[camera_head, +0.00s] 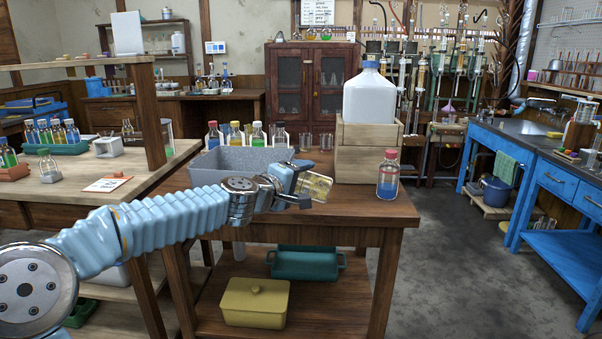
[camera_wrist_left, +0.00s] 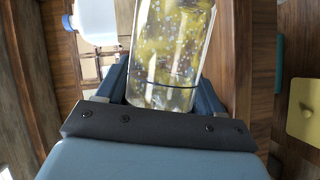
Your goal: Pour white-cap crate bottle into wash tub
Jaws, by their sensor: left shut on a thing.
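My left gripper (camera_head: 297,188) is shut on a clear bottle (camera_head: 318,186) with yellowish contents, above the table beside the wash tub's right end. The bottle is tilted well over. In the left wrist view the clear bottle (camera_wrist_left: 172,55), with yellowish, speckled contents, stands between the jaws (camera_wrist_left: 165,95); its cap and mouth are not visible. The grey speckled wash tub (camera_head: 245,158) sits on the wooden table, behind my left arm and gripper. Several capped bottles (camera_head: 257,134) stand behind the tub; their crate is not visible. My right gripper is not in view.
A red-capped bottle with blue liquid (camera_head: 387,178) stands near the table's right front corner. A yellow lidded box (camera_head: 255,303) is on the lower shelf. Open floor lies at right.

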